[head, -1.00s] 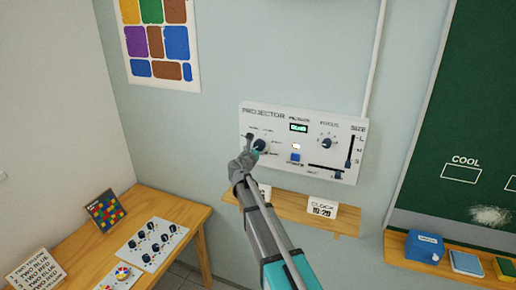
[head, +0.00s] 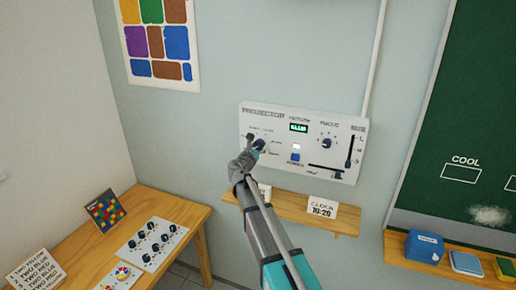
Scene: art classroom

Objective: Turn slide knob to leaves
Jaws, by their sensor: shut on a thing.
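The slide knob (head: 259,144) is a dark round knob on the left of the white projector panel (head: 311,131) on the wall. Small labels ring it, too small to read. My gripper (head: 254,151) reaches up from below and is shut on the slide knob, covering part of it. The panel's small display (head: 299,127) is lit with green text that I cannot read for sure.
The focus knob (head: 327,143), a vertical slider (head: 349,151), a horizontal slider (head: 326,169) and a blue button (head: 295,157) share the panel. A wooden shelf (head: 290,207) with a clock card (head: 323,208) juts out below. A table (head: 187,208) stands at lower left.

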